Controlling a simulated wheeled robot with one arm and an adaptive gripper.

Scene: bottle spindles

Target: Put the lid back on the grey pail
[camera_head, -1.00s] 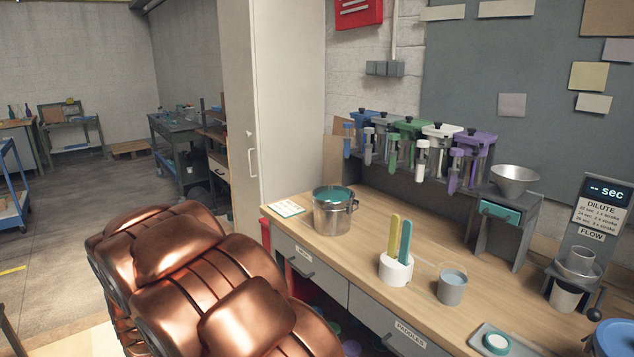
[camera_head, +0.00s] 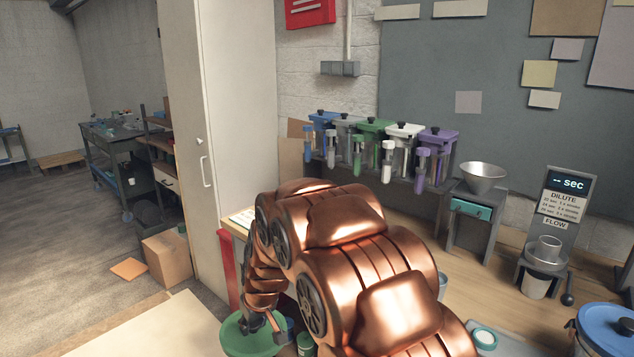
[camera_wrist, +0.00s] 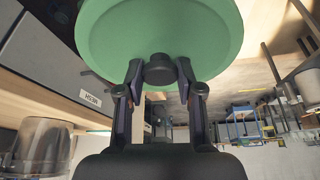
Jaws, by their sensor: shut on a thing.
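My gripper (camera_wrist: 160,73) is shut on the dark knob of a round green lid (camera_wrist: 160,28) in the wrist view. In the head view the lid (camera_head: 243,338) hangs at the bottom, beside the bench's left end, below my gripper (camera_head: 263,322). The lid is clear of the bench top. The steel-grey pail is hidden behind my arm in the head view now. A greyish rounded vessel (camera_wrist: 40,148) shows at the lower left of the wrist view; I cannot tell whether it is that pail.
The bench top (camera_head: 505,250) carries a metal funnel bowl (camera_head: 482,178), a flow cup stand (camera_head: 543,262) and a blue-lidded can (camera_head: 605,330). Coloured bottle holders (camera_head: 375,145) stand at the back. A tall cabinet (camera_head: 235,130) borders the left. Open floor has a cardboard box (camera_head: 167,258).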

